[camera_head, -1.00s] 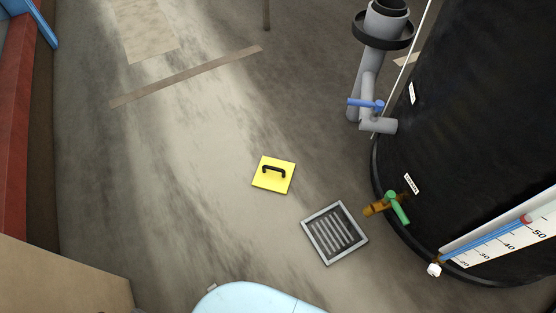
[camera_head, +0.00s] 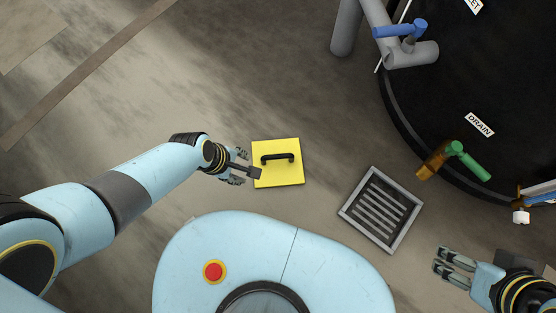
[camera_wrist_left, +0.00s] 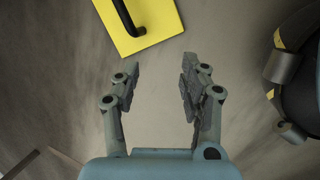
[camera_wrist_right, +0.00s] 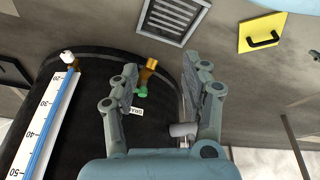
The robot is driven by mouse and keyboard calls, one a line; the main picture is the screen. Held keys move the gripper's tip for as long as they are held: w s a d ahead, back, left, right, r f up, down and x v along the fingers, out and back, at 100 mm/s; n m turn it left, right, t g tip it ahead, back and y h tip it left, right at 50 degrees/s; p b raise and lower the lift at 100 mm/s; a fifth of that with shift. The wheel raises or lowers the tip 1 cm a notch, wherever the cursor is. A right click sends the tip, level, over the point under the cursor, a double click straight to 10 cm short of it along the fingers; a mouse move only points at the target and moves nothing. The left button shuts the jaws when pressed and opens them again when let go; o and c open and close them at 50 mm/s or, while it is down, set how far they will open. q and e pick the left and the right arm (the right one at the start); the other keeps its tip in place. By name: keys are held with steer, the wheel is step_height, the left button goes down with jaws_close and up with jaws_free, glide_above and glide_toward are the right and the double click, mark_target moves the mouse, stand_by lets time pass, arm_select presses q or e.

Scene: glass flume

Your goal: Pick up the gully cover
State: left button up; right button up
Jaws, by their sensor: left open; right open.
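The gully cover (camera_head: 290,177) is a yellow square plate with a black bar handle (camera_head: 277,157), lying flat on the floor in the head view. In the left wrist view part of the cover (camera_wrist_left: 151,18) shows at the top, beyond the fingertips. My left gripper (camera_head: 246,167) is open and empty, just left of the cover in the head view. The cover also shows at the upper right of the right wrist view (camera_wrist_right: 262,32). My right gripper (camera_head: 440,263) is open and empty at the lower right, right of the floor grate, far from the cover.
A metal-framed gully grate (camera_head: 352,214) lies in the floor right of the cover. A large black tank (camera_head: 445,100) with a green-handled drain valve (camera_head: 465,158) and grey pipes (camera_head: 408,56) stands at the upper right. Floor above and left of the cover is clear.

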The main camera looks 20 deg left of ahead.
mark_target(275, 157)
step_height(275, 157, up, 4)
steer(key=w+a+b, duration=0.1)
steer(key=w+b, duration=0.1)
steer(key=b, duration=0.1)
arm_select(q)
steer(key=w+d+f+n+b, duration=0.1)
steer(key=w+f, duration=0.1)
steer(key=w+d+f+n+b, duration=0.1)
steer(key=w+d+f+n, duration=0.1)
steer(key=w, duration=0.1)
steer(key=w+d+f+n+h+b, duration=0.1)
steer(key=w+f+n, duration=0.1)
steer(key=shift+w+d+f+t, duration=0.35)
steer(key=shift+w+d+t, duration=0.05)
steer(key=shift+w+d+f+b, duration=0.15)
steer(key=shift+f+b, duration=0.25)
steer(key=shift+b, duration=0.15)
steer(key=shift+w+f, duration=0.1)
arm_select(e)
steer(key=f+t, duration=0.1)
steer(key=t, duration=0.1)
steer(key=f+t, duration=0.4)
steer(key=shift+w+a+y, duration=0.25)
steer(key=shift+w+y, duration=0.05)
steer(key=shift+w, duration=0.1)
